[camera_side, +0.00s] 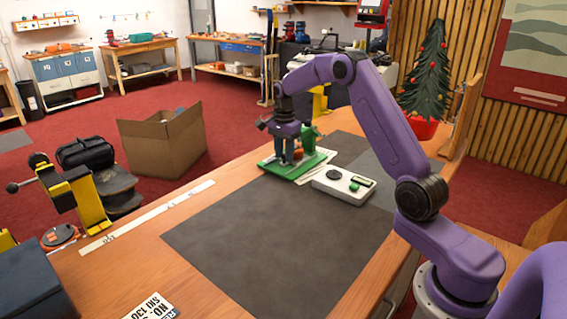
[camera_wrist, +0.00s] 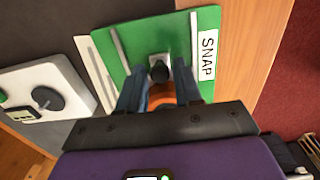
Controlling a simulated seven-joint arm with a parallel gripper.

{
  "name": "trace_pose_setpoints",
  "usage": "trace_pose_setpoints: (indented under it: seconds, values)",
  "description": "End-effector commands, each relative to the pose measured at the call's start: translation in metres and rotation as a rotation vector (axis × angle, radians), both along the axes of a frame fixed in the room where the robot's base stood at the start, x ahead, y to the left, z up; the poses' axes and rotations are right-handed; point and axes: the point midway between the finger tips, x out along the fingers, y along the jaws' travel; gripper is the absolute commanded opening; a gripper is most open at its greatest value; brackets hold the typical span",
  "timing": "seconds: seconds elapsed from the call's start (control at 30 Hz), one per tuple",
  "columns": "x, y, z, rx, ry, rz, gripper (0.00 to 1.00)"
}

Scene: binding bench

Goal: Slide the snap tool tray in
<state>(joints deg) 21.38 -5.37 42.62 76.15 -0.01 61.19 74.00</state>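The snap tool tray is a flat green board (camera_side: 275,167) at the far end of the bench, and its white SNAP label (camera_wrist: 207,56) shows in the wrist view. A green upright tool (camera_side: 311,138) stands by it in the side view. My gripper (camera_side: 289,157) points down over the tray. In the wrist view my two fingers (camera_wrist: 160,75) are apart. A dark knob (camera_wrist: 159,71) and an orange part (camera_wrist: 161,97) show between them. I cannot tell whether the fingers press on the orange part. Its lower side is hidden.
A white device (camera_side: 345,186) with a dark dial sits right beside the tray. A dark mat (camera_side: 275,235) covers the middle of the bench and is clear. A white ruler strip (camera_side: 150,215) lies along the left edge. An open cardboard box (camera_side: 160,145) stands beyond that edge.

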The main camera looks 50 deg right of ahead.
Motion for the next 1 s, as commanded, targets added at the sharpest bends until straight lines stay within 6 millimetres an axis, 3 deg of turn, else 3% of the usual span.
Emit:
trace_pose_setpoints:
  seconds: [0.23, 0.8, 1.0]
  values:
    - [0.000, 0.000, 0.005, 0.000, -0.001, 0.000, 0.34]
    - [0.000, 0.000, 0.053, 0.000, -0.001, 0.001, 0.34]
    - [0.000, 0.000, 0.060, 0.000, 0.000, 0.001, 0.34]
